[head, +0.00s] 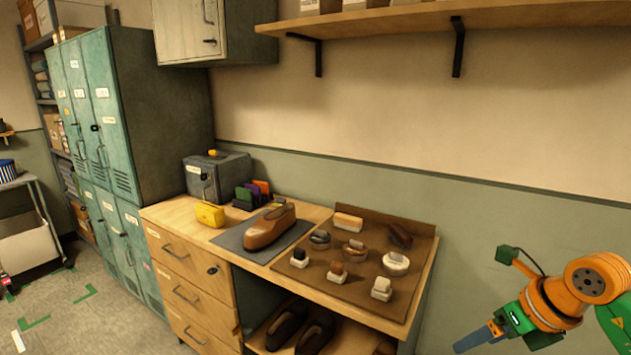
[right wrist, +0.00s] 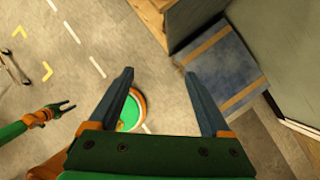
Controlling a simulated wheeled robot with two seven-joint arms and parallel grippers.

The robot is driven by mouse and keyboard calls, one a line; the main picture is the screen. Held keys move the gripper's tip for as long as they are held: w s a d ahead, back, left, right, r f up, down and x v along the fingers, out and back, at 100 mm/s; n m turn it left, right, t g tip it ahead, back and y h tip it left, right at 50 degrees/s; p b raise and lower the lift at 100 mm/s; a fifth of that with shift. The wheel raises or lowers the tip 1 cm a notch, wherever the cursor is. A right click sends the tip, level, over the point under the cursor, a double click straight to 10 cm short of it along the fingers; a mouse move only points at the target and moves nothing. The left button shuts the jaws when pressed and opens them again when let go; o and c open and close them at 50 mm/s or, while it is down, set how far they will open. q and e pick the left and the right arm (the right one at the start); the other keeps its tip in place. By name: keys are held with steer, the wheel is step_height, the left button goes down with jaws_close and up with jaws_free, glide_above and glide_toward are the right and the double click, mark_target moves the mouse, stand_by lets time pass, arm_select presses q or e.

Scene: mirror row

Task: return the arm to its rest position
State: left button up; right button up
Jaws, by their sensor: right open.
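My right gripper (head: 478,338) is at the lower right of the head view, off the right end of the workbench and apart from it. In the right wrist view its two blue-grey fingers (right wrist: 160,75) stand wide apart with nothing between the tips. It is open and empty. In the right wrist view a small dark gripper on a green and orange arm, my left one (right wrist: 64,106), shows at the left edge over the floor. It is too small to tell how its jaws stand. The left gripper is not in the head view.
The wooden workbench (head: 432,275) holds a brown tray (head: 345,293) of brushes and small blocks, a brown shoe (head: 270,228) on a grey mat, a yellow item (head: 210,214) and a grey box (head: 216,177). A shelf (head: 400,22) hangs above. Teal lockers (head: 150,110) stand left.

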steer(key=w+a+f+m+t+y, duration=0.1)
steer(key=w+a+f+m+y, duration=0.3)
steer(key=a, duration=0.3)
steer(key=w+a+f+m+t+y, duration=0.1)
steer(key=a+f+m+t+y, duration=0.2)
steer(key=a+y, duration=0.4)
steer(key=d+f+m+t+h, duration=0.2)
steer(key=f+m+h, duration=0.2)
steer(key=f+m, duration=0.45)
steer(key=d+f+m+t+h, duration=0.3)
steer(key=f+m, duration=0.5)
steer(key=f, duration=0.1)
steer(key=s+d+f+m+g+h, duration=0.3)
steer(key=s+f+m+g+h, duration=0.4)
steer(key=s+f, duration=0.8)
steer(key=s+a+f+m+g, duration=0.1)
steer(key=s+f+m+g, duration=0.1)
steer(key=s, duration=1)
steer(key=s+a+f+m+g, duration=0.2)
steer(key=s+f, duration=0.5)
steer(key=s, duration=0.5)
steer(key=shift+f+m+g, duration=0.25)
steer(key=shift+m+g, duration=0.55)
steer(key=shift+m, duration=0.25)
